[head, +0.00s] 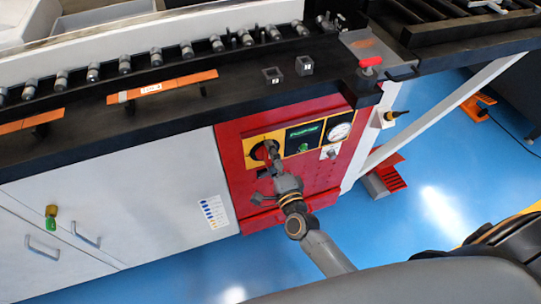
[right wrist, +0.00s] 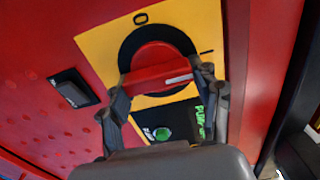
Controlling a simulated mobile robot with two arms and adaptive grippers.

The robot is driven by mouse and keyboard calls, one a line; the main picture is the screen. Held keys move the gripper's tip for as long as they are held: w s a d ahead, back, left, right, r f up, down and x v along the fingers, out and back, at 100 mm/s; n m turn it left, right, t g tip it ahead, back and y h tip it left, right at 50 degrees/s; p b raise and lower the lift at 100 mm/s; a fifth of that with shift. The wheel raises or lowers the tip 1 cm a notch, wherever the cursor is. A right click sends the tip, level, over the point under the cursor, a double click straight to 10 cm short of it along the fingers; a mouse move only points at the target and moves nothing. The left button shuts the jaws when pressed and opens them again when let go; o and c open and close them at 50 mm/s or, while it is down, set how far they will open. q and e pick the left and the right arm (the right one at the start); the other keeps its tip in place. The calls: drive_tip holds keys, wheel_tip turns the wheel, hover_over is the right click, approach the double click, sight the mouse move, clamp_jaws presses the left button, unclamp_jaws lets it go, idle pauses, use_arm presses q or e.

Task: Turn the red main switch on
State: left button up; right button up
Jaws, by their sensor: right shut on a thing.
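The red main switch (right wrist: 152,62) sits on a black disc on a yellow plate (right wrist: 95,47) in the right wrist view. Its red grip bar lies nearly crosswise in that view, with a white mark near its right end. A "0" stands above the disc and a short dash to its right. My right gripper (right wrist: 162,88) has one finger at each end of the bar and is shut on it. In the head view the switch (head: 258,152) is partly hidden by my right gripper (head: 268,160). My left gripper is not in view.
A black worktop (head: 180,117) juts above the panel. Grey cabinet doors (head: 130,190) are at left. Blue floor (head: 425,200) is open at right.

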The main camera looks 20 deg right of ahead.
drive_tip(key=o, duration=1.2)
drive_tip(key=shift+c, duration=0.2)
drive_tip(key=s, duration=1.2)
drive_tip(key=shift+d, duration=0.25)
